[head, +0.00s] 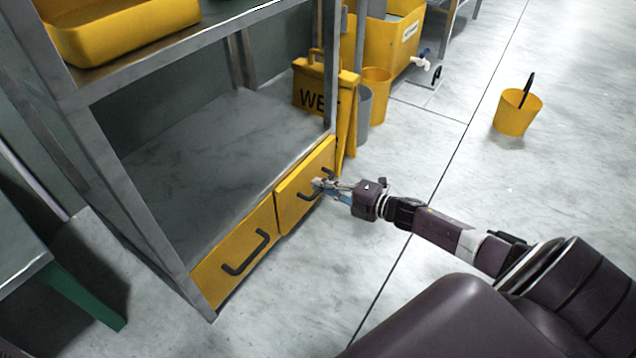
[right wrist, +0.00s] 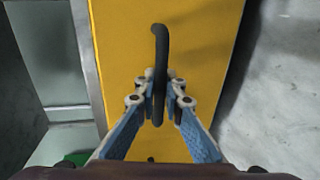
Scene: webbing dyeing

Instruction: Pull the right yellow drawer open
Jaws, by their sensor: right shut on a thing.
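The right yellow drawer (head: 293,200) is at the bottom of the metal shelf unit, with a dark bar handle. My left gripper is not in view.
The left yellow drawer (head: 225,268) looks shut beside it. A yellow wet-floor sign (head: 315,85), a yellow bin (head: 376,85) and a grey bin (head: 362,108) stand behind the unit's right end. A yellow bucket (head: 517,115) stands farther right. The floor before the drawers is clear.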

